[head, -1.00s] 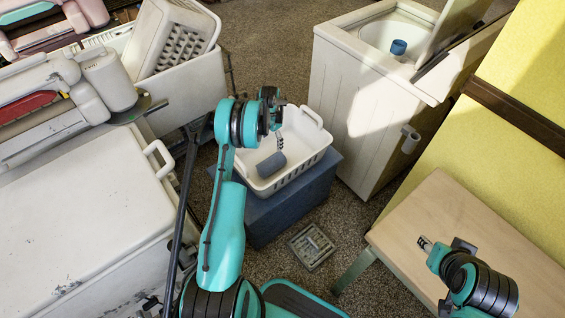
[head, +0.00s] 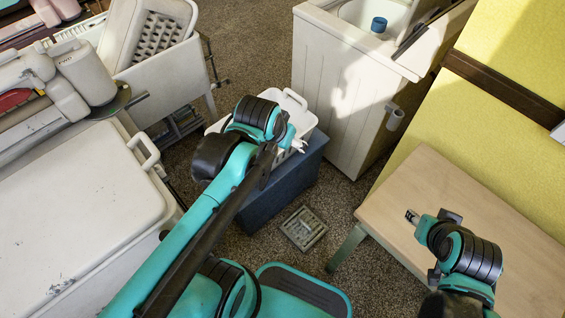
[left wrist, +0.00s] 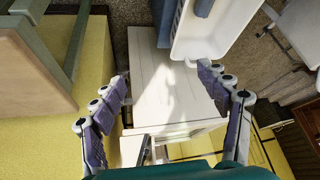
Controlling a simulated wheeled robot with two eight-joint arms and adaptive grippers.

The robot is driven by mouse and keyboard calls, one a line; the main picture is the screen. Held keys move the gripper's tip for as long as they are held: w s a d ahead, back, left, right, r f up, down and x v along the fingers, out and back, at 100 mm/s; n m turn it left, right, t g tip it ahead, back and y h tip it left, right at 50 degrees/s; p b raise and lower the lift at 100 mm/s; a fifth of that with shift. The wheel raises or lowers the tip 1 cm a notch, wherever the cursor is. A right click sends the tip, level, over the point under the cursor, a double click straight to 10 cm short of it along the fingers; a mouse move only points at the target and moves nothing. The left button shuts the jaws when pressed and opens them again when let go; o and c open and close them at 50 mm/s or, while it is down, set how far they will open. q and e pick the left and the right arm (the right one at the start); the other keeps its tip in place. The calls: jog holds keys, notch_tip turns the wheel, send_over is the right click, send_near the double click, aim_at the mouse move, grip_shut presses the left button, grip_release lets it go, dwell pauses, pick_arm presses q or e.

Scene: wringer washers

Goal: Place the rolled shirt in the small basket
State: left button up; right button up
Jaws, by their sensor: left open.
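The small white basket (head: 308,123) stands on a blue box, partly covered by my left arm in the head view. It also shows in the left wrist view (left wrist: 213,38), at the top. A blue-grey roll, which looks like the rolled shirt (left wrist: 204,7), lies inside it, cut by the picture's edge. The roll is hidden in the head view.
The blue box (head: 265,200) stands on the carpet. A white washer (head: 345,90) with a blue cup (head: 379,24) is behind right. A wooden table (head: 450,190) is at right. A white lidded washer (head: 70,215) is at left. A floor drain grate (head: 303,228) lies in front.

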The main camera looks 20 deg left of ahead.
pick_arm(q)
jog(key=s+d+f+t, duration=0.1)
jog(key=s+d+f, duration=0.1)
jog(key=s, duration=0.3)
jog(key=shift+s+n, duration=0.3)
jog(key=shift+s, duration=0.1)
jog(key=shift+d+f, duration=0.1)
dwell(0.8)
